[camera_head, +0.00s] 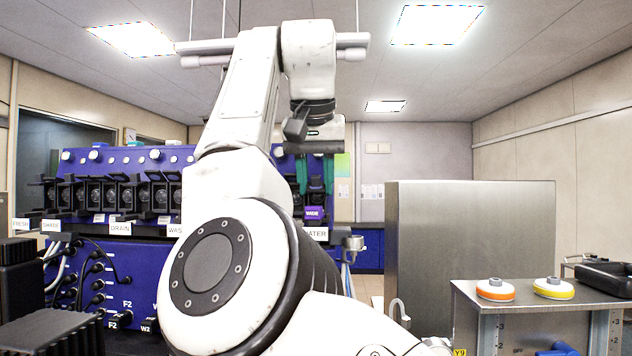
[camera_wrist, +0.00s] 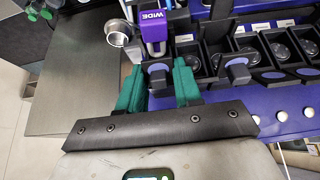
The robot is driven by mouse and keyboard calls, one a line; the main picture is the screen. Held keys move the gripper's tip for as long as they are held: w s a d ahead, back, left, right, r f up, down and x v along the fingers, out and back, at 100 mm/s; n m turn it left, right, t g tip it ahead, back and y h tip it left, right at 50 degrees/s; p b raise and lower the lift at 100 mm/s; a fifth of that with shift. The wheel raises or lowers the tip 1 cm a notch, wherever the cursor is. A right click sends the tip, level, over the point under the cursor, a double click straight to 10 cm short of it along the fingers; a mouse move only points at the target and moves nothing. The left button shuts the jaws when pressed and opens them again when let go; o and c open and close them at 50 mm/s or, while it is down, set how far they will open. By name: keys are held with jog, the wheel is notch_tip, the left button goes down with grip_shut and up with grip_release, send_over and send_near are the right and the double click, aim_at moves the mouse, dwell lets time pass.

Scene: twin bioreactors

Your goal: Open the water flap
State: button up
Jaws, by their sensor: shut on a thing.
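My gripper (camera_wrist: 158,68) has two green fingers, one on each side of a black flap handle (camera_wrist: 158,76) in the wrist view. It is shut on this handle. In the head view my gripper (camera_head: 315,176) points down at the right end of the blue bioreactor panel, partly behind my arm. A white WATER label (camera_head: 316,233) shows just below it, so the held handle appears to belong to the water flap. Whether the flap is open is hidden by the fingers. A purple clip marked WIDE (camera_wrist: 153,25) stands just beyond the fingertips.
A row of black flaps with round windows (camera_wrist: 280,48) lies to the right in the wrist view. A metal cup (camera_wrist: 118,32) stands close to the left finger. A grey metal cabinet (camera_head: 475,260) and a cart with orange (camera_head: 495,290) and yellow (camera_head: 553,288) discs stand right.

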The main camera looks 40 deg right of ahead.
jog(key=shift+w+r+g+y, duration=0.1)
jog(key=shift+r+g+y, duration=0.1)
jog(key=shift+g+y, duration=0.3)
dwell(0.4)
jog(key=o, duration=0.7)
jog(key=shift+d, duration=0.1)
